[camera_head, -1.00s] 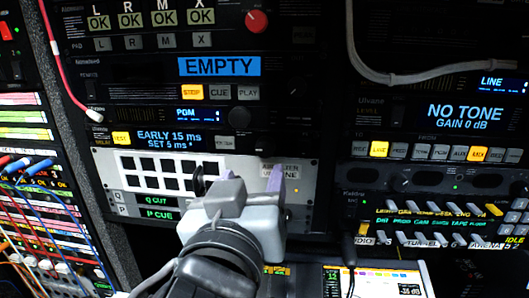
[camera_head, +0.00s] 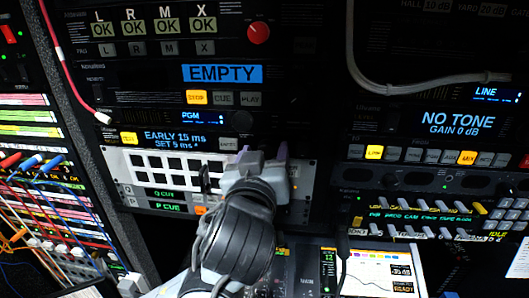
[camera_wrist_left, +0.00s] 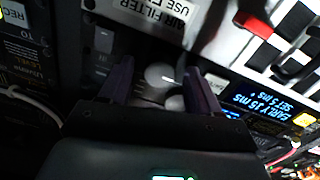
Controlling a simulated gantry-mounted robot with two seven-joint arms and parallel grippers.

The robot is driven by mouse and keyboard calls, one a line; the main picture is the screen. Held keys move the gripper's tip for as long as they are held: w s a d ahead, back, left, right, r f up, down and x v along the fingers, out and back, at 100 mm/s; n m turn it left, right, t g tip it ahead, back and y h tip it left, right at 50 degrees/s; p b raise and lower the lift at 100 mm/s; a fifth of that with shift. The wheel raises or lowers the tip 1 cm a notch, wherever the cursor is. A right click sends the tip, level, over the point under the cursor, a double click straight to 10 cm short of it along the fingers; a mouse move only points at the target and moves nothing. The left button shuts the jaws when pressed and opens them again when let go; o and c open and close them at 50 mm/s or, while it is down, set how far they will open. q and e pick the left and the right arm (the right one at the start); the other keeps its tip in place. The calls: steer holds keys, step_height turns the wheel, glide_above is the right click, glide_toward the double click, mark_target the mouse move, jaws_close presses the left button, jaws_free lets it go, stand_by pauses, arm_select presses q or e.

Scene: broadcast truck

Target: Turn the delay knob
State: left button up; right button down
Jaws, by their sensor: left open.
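The delay unit shows a lit display reading EARLY 15 ms, SET 5 ms (camera_head: 174,139) in the head view. Its display is also in the left wrist view (camera_wrist_left: 272,107), turned at an angle. In the left wrist view a round grey knob (camera_wrist_left: 160,76) with a white pointer line sits between my two purple fingers. My left gripper (camera_head: 263,152) is open in front of the rack, right of the display. In the wrist view its fingertips (camera_wrist_left: 161,72) lie on either side of the knob; contact cannot be told. In the head view my gripper hides the knob. My right gripper is not in view.
A white panel with dark keys (camera_head: 121,160) is below the delay unit. A dark knob (camera_head: 241,121) sits above, on the PGM unit. A red cable (camera_head: 66,75) hangs at left, a grey cable (camera_head: 357,65) at right. A lit screen (camera_head: 375,272) is lower right.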

arm_select(q)
steer(key=c, duration=1)
steer(key=shift+c, duration=0.2)
steer(key=shift+f+m+b, duration=0.15)
steer(key=shift+m+b, duration=0.9)
steer(key=shift+m, duration=0.25)
steer(key=m+b, duration=0.1)
steer(key=m, duration=0.1)
steer(key=shift+m, duration=0.3)
steer(key=m+b, duration=0.1)
steer(key=m, duration=0.2)
steer(key=shift+r+m+b, duration=0.2)
steer(key=shift+m+b, duration=0.2)
steer(key=shift+m, duration=1.3)
